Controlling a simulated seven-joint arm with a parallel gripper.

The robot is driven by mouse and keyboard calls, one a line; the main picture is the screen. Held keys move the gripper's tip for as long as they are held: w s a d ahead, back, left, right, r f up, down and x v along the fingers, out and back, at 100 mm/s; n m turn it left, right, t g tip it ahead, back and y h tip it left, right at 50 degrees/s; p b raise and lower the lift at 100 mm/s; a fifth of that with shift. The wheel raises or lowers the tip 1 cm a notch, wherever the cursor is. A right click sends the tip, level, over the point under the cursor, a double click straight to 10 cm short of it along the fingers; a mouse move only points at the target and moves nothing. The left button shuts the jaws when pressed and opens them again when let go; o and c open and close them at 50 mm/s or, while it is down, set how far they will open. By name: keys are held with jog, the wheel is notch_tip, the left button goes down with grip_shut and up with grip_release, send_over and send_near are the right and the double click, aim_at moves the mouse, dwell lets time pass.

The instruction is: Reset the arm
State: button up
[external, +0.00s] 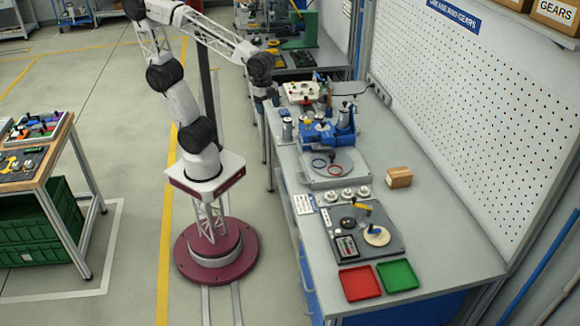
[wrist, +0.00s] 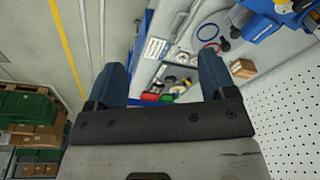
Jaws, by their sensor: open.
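My gripper (external: 274,99) is at the end of my raised arm, by the far left edge of the workbench (external: 445,262) in the external view. In the wrist view my gripper (wrist: 161,72) shows two blue-grey fingers set wide apart with nothing between them. The forearm slopes down to the right from a high elbow, and the gripper hangs left of a white fixture (external: 302,92). I cannot tell its exact height above the bench edge.
A blue machine (external: 325,133) stands on the bench close to the gripper. Nearer are a cardboard box (external: 398,177), a dark tool board (external: 345,222), a red tray (external: 359,282) and a green tray (external: 397,275). A pegboard wall (external: 470,110) rises behind.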

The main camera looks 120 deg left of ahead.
jog(key=s+d+f+n, duration=0.1)
jog(key=s+d+f, duration=0.1)
jog(key=s, duration=0.3)
jog(key=s+d+f+n, duration=0.1)
jog(key=s+d+f, duration=0.2)
jog(key=s, duration=0.3)
jog(key=shift+s+d+n+t, duration=0.3)
jog(key=shift+d+t, duration=0.1)
jog(key=shift+d, duration=0.25)
